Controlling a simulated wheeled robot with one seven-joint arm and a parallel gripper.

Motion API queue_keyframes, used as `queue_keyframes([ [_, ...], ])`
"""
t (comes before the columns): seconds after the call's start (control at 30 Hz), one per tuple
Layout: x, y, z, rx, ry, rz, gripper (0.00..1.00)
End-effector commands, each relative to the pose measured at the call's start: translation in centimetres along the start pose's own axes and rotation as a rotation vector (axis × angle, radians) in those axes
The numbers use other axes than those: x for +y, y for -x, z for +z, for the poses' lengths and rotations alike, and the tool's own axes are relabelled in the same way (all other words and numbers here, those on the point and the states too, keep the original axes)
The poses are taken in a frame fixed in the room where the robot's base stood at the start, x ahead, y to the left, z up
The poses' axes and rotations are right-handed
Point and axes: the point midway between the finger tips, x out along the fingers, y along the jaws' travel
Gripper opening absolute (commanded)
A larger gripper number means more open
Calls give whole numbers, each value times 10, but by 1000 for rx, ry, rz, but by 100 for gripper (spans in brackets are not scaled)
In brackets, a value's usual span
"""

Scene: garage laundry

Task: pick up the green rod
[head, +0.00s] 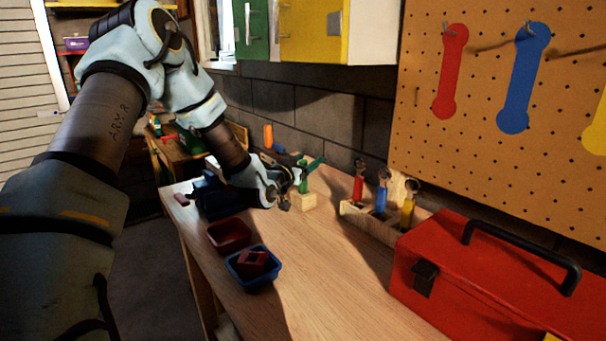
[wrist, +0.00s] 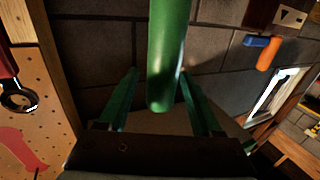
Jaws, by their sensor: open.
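The green rod (head: 303,182) stands upright at a small wooden block (head: 303,201) on the workbench in the head view. In the wrist view the green rod (wrist: 170,45) comes down from the top edge, and its rounded end lies between the two green fingers. My gripper (head: 300,172) is at the rod in the head view, its fingers partly overlapping it. In the wrist view my gripper (wrist: 157,82) is open, with a visible gap on each side of the rod. I cannot tell whether either finger touches it.
A wooden rack (head: 370,222) with red, blue and yellow-handled tools stands to the right, before a red toolbox (head: 480,275). A red bin (head: 229,236) and a blue bin (head: 252,281) holding a red block sit nearer. The bench between them is clear.

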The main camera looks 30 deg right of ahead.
Motion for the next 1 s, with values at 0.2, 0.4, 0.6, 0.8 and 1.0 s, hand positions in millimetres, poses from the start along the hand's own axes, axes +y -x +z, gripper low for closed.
queue_keyframes([
  [0.2,0,-6,1,0,0,0,66],
  [0.4,0,-6,1,0,0,0,54],
  [0.6,0,-6,1,0,0,0,31],
  [0.8,0,-6,1,0,0,0,9],
  [1.0,0,-6,1,-1,0,0,0],
])
